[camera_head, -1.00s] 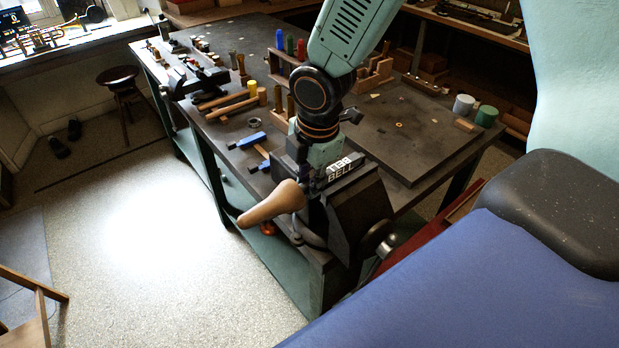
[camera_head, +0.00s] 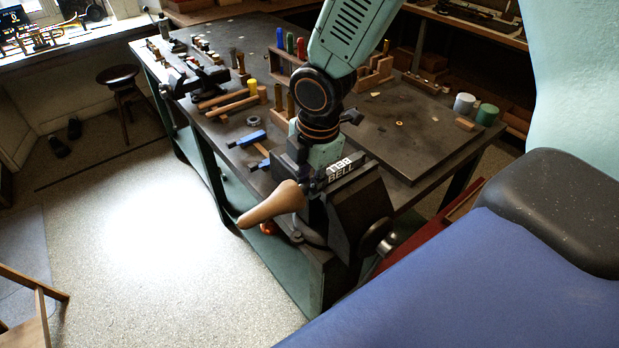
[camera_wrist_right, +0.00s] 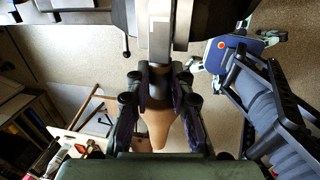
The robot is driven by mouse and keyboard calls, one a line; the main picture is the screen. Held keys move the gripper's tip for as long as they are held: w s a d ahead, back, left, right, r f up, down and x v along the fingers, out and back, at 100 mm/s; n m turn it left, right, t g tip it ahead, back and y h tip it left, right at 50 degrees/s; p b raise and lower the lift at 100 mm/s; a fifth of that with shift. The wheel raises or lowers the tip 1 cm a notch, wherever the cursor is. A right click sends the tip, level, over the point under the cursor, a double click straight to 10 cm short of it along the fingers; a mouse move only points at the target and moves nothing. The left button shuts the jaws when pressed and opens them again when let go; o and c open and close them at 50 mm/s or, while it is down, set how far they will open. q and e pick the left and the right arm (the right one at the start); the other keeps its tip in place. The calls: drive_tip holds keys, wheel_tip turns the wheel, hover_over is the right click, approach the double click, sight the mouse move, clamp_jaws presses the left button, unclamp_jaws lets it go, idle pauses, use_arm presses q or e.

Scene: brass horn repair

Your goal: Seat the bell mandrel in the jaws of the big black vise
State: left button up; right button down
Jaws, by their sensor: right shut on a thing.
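The bell mandrel (camera_head: 268,207) is a tan, tapered piece that sticks out to the left in front of the big black vise (camera_head: 357,215). My right gripper (camera_head: 313,188) is shut on it close by the vise jaws; the gripper's fingers are mostly hidden in the head view. In the right wrist view, the gripper (camera_wrist_right: 157,100) has a finger on each side of the tan mandrel (camera_wrist_right: 158,128). A grey metal bar (camera_wrist_right: 159,35) lies between dark parts above it. I cannot tell whether the mandrel's end sits inside the jaws. My left gripper is out of view.
The dark workbench (camera_head: 375,150) carries the vise at its near corner. Blue-handled tools (camera_head: 247,139), mallets (camera_head: 235,105) and a wooden rack (camera_head: 290,68) lie behind it. A stool (camera_head: 118,78) stands at the left.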

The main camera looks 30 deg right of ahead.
drive_tip(key=shift+f+b, duration=0.8)
drive_tip(key=shift+f, duration=0.45)
drive_tip(key=shift+w+p, duration=0.1)
drive_tip(key=shift+p, duration=0.45)
idle(0.9)
drive_tip(key=c, duration=1.1)
unclamp_jaws()
wheel_tip(320, 180, up, 12)
drive_tip(key=s, duration=0.2)
drive_tip(key=shift+f, duration=0.15)
